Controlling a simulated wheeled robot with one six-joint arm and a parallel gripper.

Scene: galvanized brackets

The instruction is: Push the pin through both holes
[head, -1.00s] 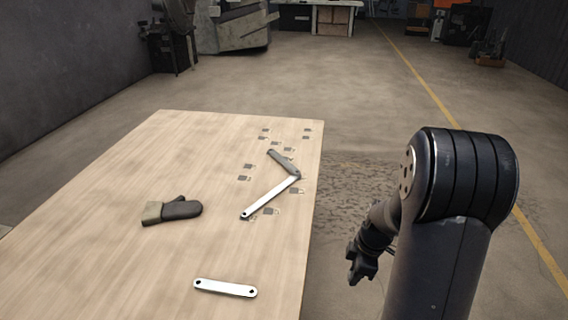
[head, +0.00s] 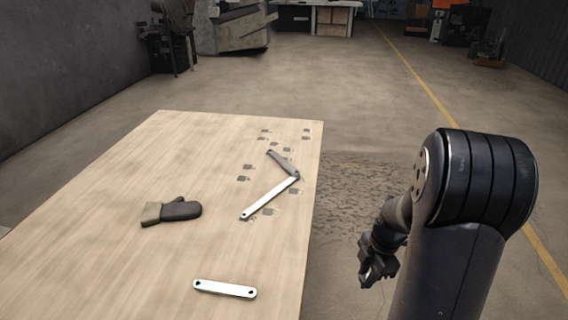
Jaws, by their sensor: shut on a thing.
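A long pale bracket (head: 270,198) lies slantwise on the wooden table (head: 130,210), with a dark hole at its near end. A shorter grey bracket (head: 281,161) meets its far end near the table's right edge. Whether the holes line up at that joint is too small to tell. A separate pale bracket (head: 225,289) with a hole at each end lies near the front. My gripper (head: 368,279) is off the table's right side, pointing down, apart from the brackets. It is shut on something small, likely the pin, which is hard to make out.
Several small grey square marks (head: 249,167) are around the brackets. The table's left part is bare. Open floor (head: 345,140) lies beyond and to the right.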

